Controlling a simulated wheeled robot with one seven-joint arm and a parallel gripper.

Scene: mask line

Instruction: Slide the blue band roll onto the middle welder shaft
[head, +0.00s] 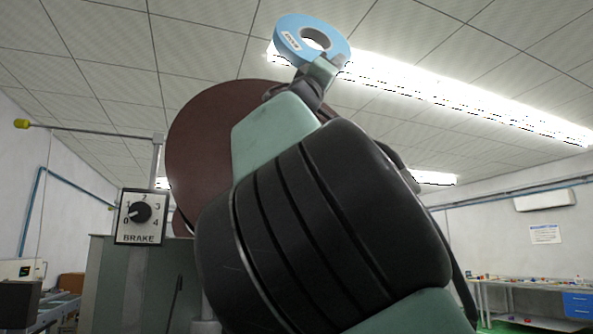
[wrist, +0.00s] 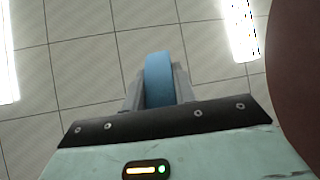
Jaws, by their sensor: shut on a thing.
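The blue band roll (head: 285,30) is a flat ring with a white label and a pale inner core, held high near the ceiling lights in the head view. My gripper (head: 318,68) is shut on its lower edge. In the wrist view the blue band roll (wrist: 158,78) shows edge-on between the two fingers of my gripper (wrist: 158,88). A shaft with a yellow tip (head: 75,128) sticks out to the left from a grey post. I cannot tell whether it is the middle welder shaft. My arm hides the centre of the head view.
A large dark red disc (head: 205,130) stands behind my arm; its edge shows at the right of the wrist view (wrist: 296,70). A brake dial (head: 140,216) sits above a grey-green cabinet (head: 110,280). A workbench (head: 530,284) stands far right.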

